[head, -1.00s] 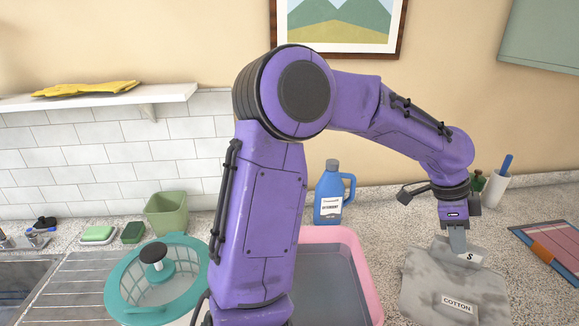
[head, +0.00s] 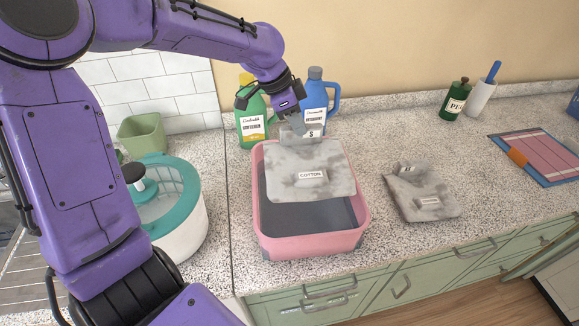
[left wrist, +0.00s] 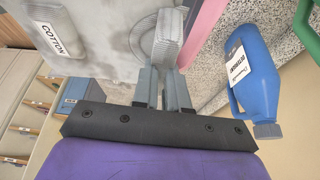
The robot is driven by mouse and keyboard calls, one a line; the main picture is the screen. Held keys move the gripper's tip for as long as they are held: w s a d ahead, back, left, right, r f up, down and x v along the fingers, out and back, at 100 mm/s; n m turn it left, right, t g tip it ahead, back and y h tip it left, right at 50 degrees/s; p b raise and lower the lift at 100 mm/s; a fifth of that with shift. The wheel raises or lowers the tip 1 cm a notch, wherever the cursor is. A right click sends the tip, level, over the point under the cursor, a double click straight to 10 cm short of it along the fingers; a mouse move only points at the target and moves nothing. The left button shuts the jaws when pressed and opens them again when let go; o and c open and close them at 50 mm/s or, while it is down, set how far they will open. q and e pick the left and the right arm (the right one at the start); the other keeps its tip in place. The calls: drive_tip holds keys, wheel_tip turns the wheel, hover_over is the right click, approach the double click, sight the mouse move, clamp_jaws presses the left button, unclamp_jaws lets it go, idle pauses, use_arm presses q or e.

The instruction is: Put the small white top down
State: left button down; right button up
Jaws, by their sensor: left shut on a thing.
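The small white top (head: 318,178), mottled pale grey with tags reading "S" and "COTTON", hangs from my left gripper (head: 300,124). The gripper is shut on its collar edge, near the "S" tag. The top is over the pink tub (head: 268,228) and hides the tub's back part. In the left wrist view, the fingers (left wrist: 162,88) pinch the top (left wrist: 95,45) by a bunched grey edge. A second mottled grey garment (head: 425,193) with two tags, too small to read, lies on the counter right of the tub. My right gripper is not in view.
Blue (head: 315,98) and green (head: 250,115) detergent bottles stand behind the tub. A teal-rimmed spinner (head: 180,225) stands to its left. A dark green bottle (head: 455,100) and a board (head: 535,157) are at the right. The counter in front of the second garment is narrow.

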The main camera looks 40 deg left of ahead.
use_arm(q)
wheel_tip(320, 180, down, 14)
drive_tip(key=shift+a+r+p, duration=0.1)
drive_tip(key=shift+a+p, duration=0.05)
drive_tip(key=shift+p, duration=0.5)
drive_tip(key=c, duration=1.1)
unclamp_jaws()
drive_tip(key=shift+c, duration=0.2)
